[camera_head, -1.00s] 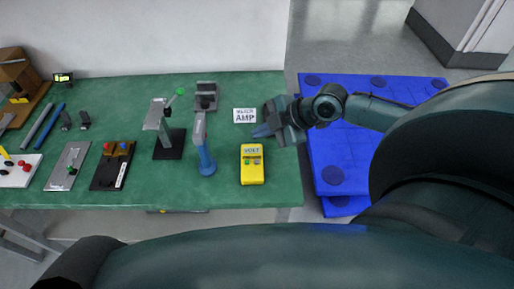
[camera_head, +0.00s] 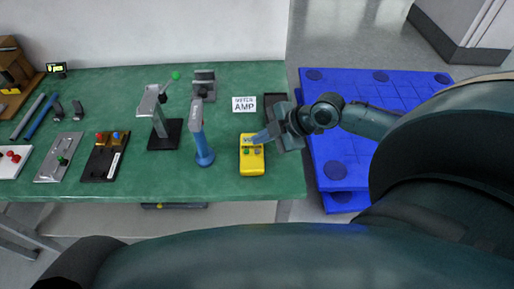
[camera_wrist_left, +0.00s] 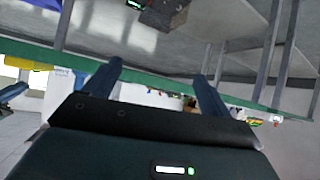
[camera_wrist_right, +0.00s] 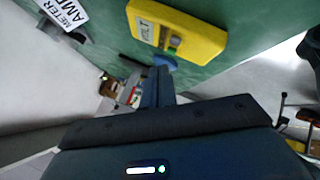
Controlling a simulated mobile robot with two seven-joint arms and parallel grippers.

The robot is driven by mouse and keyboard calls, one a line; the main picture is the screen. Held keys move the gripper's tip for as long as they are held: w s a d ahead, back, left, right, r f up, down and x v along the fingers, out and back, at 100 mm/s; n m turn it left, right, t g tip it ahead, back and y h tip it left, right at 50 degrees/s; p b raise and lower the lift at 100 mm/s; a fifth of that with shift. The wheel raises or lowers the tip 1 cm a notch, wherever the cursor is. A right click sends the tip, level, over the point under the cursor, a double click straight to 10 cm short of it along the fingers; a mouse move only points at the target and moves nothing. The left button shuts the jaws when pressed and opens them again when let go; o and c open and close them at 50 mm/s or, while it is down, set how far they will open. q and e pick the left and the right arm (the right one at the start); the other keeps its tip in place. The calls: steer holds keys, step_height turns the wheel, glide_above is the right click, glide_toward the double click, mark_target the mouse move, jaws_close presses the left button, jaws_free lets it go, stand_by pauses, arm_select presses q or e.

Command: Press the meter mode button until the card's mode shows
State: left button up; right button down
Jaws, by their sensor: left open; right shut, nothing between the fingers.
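The yellow meter (camera_head: 252,168) lies on the green table. Its screen reads VOLT in the right wrist view (camera_wrist_right: 146,30), and small buttons sit below the screen. The white card (camera_head: 244,104) behind it reads METER AMP; it also shows in the right wrist view (camera_wrist_right: 66,12). My right gripper (camera_head: 259,137) is shut and empty. Its blue fingertips are over the meter's right side, close to the buttons; I cannot tell whether they touch, and they partly cover the screen in the head view. My left gripper (camera_wrist_left: 158,72) is open and empty, away from the meter.
A blue-handled tool (camera_head: 203,150) stands left of the meter. A dark stand with a green knob (camera_head: 165,133) and boards with coloured buttons (camera_head: 105,158) are further left. A blue pallet (camera_head: 350,150) is right of the table. The table front by the meter is clear.

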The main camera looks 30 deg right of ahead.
steer(key=shift+f+b, duration=0.3)
steer(key=shift+f, duration=0.45)
arm_select(q)
steer(key=shift+w+d+r+h, duration=0.15)
steer(key=shift+d+r+h, duration=0.05)
steer(key=shift+d+h, duration=0.1)
steer(key=shift+f, duration=0.1)
stand_by(0.7)
arm_select(e)
steer(key=shift+f, duration=0.2)
arm_select(q)
steer(key=shift+f, duration=0.2)
arm_select(e)
steer(key=shift+f, duration=0.3)
arm_select(q)
steer(key=shift+f+b, duration=0.25)
steer(key=shift+b, duration=0.25)
arm_select(e)
steer(key=shift+f, duration=0.4)
arm_select(q)
steer(key=shift+r, duration=0.1)
arm_select(e)
steer(key=shift+r, duration=0.1)
arm_select(q)
steer(key=shift+r+p, duration=0.7)
steer(key=shift+p, duration=0.1)
arm_select(e)
steer(key=shift+r, duration=0.7)
steer(key=shift+r, duration=0.1)
